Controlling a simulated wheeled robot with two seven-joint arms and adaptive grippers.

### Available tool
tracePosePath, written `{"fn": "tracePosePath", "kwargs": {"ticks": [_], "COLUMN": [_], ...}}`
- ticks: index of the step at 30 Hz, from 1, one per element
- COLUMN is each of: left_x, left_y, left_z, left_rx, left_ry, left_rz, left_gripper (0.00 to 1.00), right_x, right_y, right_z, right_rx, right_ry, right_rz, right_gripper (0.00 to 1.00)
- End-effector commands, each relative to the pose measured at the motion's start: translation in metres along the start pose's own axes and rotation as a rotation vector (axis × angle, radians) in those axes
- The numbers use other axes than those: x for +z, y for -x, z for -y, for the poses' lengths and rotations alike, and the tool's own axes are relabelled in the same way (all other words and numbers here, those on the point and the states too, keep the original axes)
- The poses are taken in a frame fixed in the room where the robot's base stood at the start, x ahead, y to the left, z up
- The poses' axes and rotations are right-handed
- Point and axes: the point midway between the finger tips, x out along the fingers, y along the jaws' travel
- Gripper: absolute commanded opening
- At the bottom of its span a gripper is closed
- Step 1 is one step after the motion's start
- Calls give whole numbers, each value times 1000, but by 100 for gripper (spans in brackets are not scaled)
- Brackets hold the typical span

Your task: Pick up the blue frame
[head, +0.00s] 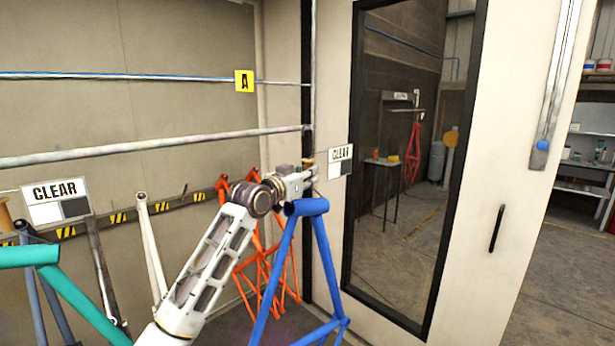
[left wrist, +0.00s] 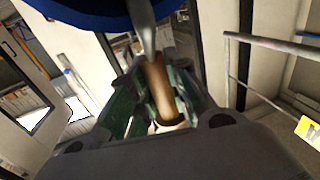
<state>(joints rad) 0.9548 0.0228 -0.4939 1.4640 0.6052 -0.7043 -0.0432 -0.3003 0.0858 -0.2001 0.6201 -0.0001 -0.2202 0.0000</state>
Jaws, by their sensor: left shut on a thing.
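The blue frame (head: 319,243) stands out in the middle of the head view, its short top tube level and its long tubes running down past the bottom edge. Part of a dark blue tube (left wrist: 95,14) crosses the top of the left wrist view. My left gripper (head: 308,176) is just above and behind the blue frame's top in the head view. In the left wrist view its green fingers (left wrist: 155,95) are closed around a tan cylindrical handle (left wrist: 160,88). A grey metal shank (left wrist: 143,25) runs from the handle towards the blue tube. My right gripper is out of view.
A teal frame (head: 45,256) is at the left, with grey and white frames behind it. Orange frames (head: 270,265) stand behind my left arm. White CLEAR signs (head: 340,162) hang nearby. Horizontal rails (head: 150,145) cross the left wall; a black-edged window panel (head: 410,170) stands right.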

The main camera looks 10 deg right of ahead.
Motion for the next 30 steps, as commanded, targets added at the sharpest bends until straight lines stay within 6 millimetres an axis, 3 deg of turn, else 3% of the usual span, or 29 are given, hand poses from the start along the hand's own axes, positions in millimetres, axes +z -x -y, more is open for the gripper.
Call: {"fn": "tracePosePath", "kwargs": {"ticks": [1, 20, 30], "left_x": [-8, -8, 12], "left_y": [1, 1, 9], "left_z": [-1, -1, 10], "left_rx": [1, 1, -15], "left_ry": [-3, -2, -1], "left_rz": [-14, -14, -12], "left_gripper": [0, 0, 0], "right_x": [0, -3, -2], "right_y": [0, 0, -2], "right_z": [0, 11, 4], "right_rx": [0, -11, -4], "right_ry": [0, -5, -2], "right_rz": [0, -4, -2], "right_gripper": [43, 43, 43]}}
